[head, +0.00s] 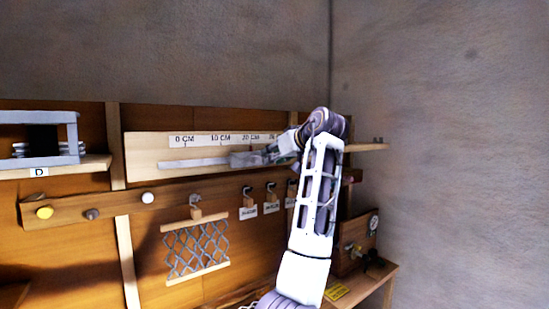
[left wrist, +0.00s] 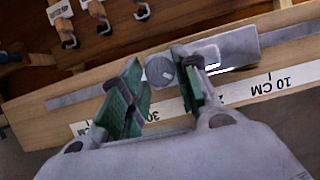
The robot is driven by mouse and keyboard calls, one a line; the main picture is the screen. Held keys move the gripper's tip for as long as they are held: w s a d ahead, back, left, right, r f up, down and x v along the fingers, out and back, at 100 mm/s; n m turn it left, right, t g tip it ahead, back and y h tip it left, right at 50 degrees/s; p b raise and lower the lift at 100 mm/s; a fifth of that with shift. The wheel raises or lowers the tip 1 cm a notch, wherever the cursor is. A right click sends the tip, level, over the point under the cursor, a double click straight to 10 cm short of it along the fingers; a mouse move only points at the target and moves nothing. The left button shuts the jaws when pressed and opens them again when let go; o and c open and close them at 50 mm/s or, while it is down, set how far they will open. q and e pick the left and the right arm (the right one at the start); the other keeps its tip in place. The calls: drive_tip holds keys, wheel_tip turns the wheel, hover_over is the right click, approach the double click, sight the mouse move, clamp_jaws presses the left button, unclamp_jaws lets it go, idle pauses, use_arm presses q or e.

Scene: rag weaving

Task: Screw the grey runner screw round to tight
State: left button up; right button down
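The grey runner screw (left wrist: 160,72) is a round, slotted head in the left wrist view. It lies between the green-padded fingers of my left gripper (left wrist: 155,82), close to the right finger; whether it touches that finger I cannot tell. The left finger stands apart from it, so the gripper is open. The grey runner (left wrist: 232,46) sits on a flat metal rail (left wrist: 75,97) beside the screw. In the head view my left gripper (head: 272,153) is at the right end of the runner (head: 243,159), and the screw is hidden there. My right gripper is not in view.
A wooden board carries a centimetre scale (head: 222,139) along the rail. Below hang several labelled hooks (head: 248,197), a lattice (head: 197,248) and a peg strip with a yellow knob (head: 45,212). A grey frame (head: 62,118) stands on the left shelf. A plain wall is at right.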

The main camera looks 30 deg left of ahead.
use_arm(q)
drive_tip(key=c, duration=0.5)
drive_tip(key=m+g+y+p, duration=0.1)
drive_tip(key=m+p, duration=0.1)
drive_tip(key=p, duration=0.1)
drive_tip(key=shift+w+m+g+p, duration=0.15)
drive_tip(key=shift+m+g+p, duration=0.15)
drive_tip(key=shift+p, duration=0.1)
idle(0.3)
